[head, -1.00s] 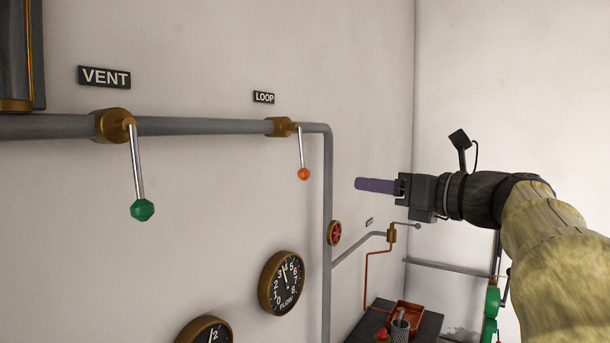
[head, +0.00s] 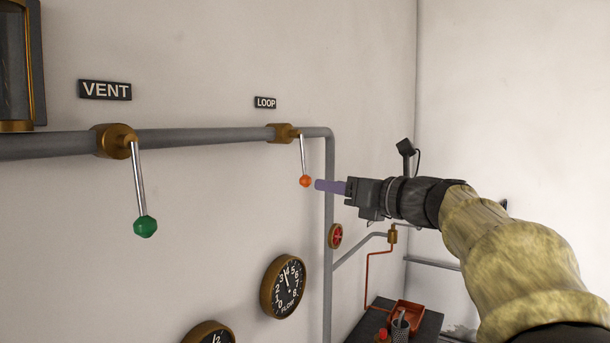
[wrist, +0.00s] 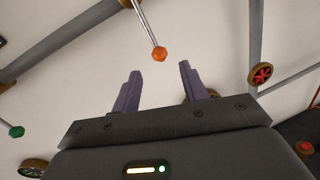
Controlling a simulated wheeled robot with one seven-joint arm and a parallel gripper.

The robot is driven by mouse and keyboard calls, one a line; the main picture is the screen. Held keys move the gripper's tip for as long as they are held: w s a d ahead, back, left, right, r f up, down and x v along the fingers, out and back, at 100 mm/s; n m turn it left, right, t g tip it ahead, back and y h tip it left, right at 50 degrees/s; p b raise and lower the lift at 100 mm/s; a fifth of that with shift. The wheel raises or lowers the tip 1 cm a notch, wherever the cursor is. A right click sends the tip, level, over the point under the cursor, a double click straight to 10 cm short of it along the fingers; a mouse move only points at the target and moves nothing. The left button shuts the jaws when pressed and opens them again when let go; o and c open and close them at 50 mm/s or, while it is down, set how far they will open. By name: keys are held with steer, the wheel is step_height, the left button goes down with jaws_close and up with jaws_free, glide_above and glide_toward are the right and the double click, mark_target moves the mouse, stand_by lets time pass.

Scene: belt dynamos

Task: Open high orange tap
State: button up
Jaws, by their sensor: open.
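The orange tap is a silver lever (head: 302,153) with an orange knob (head: 305,181). It hangs down from a brass valve (head: 284,133) on the high grey pipe, under the LOOP sign. My gripper (head: 318,186), with purple fingers, is open and empty just right of the knob in the head view. In the wrist view the orange knob (wrist: 160,54) lies ahead of the open fingers (wrist: 160,84), between their lines and beyond their tips. I see no contact there; the head view does not settle the depth gap.
A green-knobbed lever (head: 145,226) hangs under the VENT sign at left. A vertical pipe (head: 328,230) with a red handwheel (head: 335,236) runs down behind my gripper. Gauges (head: 283,287) sit lower on the wall. The wall around the orange knob is clear.

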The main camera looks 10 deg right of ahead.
mark_target(310, 182)
steer(key=p+x, duration=0.2)
steer(key=x, duration=0.6)
steer(key=shift+w+a+p, duration=0.2)
steer(key=shift+p, duration=0.15)
jaws_close()
